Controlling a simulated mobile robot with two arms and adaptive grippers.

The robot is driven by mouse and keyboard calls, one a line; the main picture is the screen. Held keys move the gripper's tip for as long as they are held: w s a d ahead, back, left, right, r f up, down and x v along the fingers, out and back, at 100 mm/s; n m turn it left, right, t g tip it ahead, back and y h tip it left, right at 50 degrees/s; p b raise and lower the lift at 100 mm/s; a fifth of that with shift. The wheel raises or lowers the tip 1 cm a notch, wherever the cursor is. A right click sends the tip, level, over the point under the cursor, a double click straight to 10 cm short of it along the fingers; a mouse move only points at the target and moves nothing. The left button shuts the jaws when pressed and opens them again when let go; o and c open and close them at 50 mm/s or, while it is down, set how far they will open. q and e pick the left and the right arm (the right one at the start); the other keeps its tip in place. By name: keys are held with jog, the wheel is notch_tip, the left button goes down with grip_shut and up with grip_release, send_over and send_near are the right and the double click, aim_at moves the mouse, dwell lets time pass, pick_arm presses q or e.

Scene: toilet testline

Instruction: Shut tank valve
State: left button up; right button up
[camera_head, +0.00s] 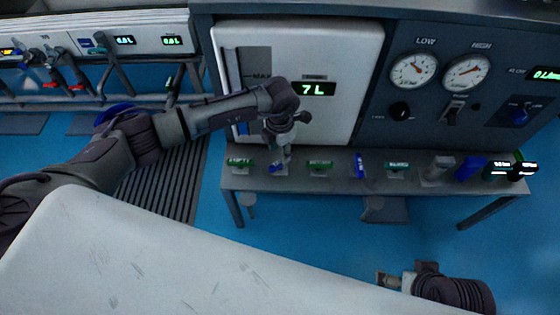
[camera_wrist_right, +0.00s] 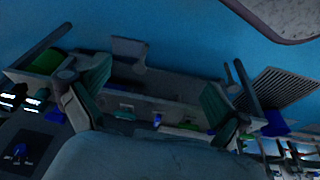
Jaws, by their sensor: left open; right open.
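A white tank panel (camera_head: 345,55) with a "7 L" display (camera_head: 318,89) stands at the back centre. One blue handle (camera_head: 277,168) lies just under my left gripper (camera_head: 284,153), which points down and is open. Whether the fingers touch this handle I cannot tell. Another blue handle (camera_head: 360,165) stands upright farther right. No readable label tells me which one is the tank valve. My right gripper (camera_head: 388,280) is low, away from the ledge; its spread fingers show in the right wrist view (camera_wrist_right: 150,105).
A bench with red and blue handles (camera_head: 55,75) stands at left. A white surface (camera_head: 150,260) fills the foreground. Blue floor is open between.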

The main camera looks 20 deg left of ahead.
aim_at(280, 162)
pick_arm(q)
notch_tip(280, 162, down, 4)
jog(key=shift+f+b, duration=0.25)
jog(key=shift+b, duration=0.25)
jog(key=shift+f, duration=0.55)
pick_arm(e)
jog(key=shift+w+a+f+t, duration=0.25)
jog(key=shift+w+f+t, duration=0.2)
jog(key=shift+w, duration=0.3)
pick_arm(q)
grip_shut()
